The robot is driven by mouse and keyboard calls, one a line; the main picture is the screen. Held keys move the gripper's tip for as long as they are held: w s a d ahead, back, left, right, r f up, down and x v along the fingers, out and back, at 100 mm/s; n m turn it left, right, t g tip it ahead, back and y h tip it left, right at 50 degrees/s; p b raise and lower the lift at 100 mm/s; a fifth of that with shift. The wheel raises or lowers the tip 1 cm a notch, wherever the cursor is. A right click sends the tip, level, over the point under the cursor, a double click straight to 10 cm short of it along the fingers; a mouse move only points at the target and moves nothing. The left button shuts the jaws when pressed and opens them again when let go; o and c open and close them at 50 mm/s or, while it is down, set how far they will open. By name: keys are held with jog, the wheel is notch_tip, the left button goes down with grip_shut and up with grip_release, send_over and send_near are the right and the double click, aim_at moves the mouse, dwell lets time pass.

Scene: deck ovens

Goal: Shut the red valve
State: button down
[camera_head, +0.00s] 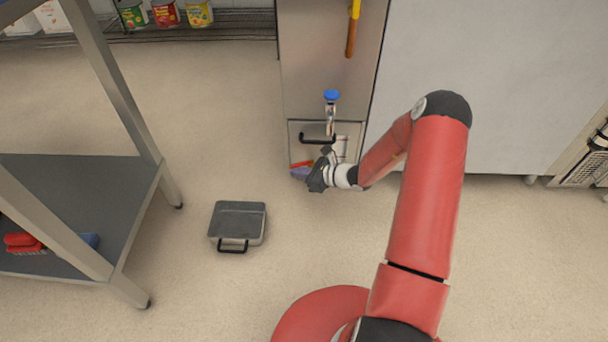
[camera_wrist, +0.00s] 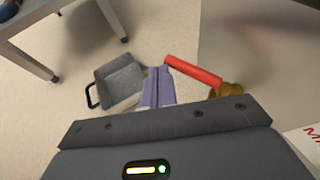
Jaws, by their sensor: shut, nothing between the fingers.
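The red valve shows in the wrist view as a red lever (camera_wrist: 193,72) running from upper left down to a brass body (camera_wrist: 228,90) at right. In the head view only a small red strip of it (camera_head: 301,164) shows at the oven's lower front; my wrist hides the rest. My gripper (camera_wrist: 158,70) has its purple fingers together and empty. They lie just left of the lever, with the tips near its free end; I cannot tell if they touch it. The gripper (camera_head: 299,173) is low in front of the oven in the head view.
A blue-handled valve (camera_head: 331,96) and a black pull handle (camera_head: 318,138) are just above my gripper. A grey pan (camera_head: 238,222) with a black handle lies on the floor. A metal table (camera_head: 85,200) stands at left. Open floor lies between the pan and my base.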

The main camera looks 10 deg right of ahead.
jog(key=shift+w+a, duration=0.25)
jog(key=shift+w, duration=0.05)
jog(key=shift+d, duration=0.1)
jog(key=shift+w+d, duration=0.3)
jog(key=shift+d, duration=0.35)
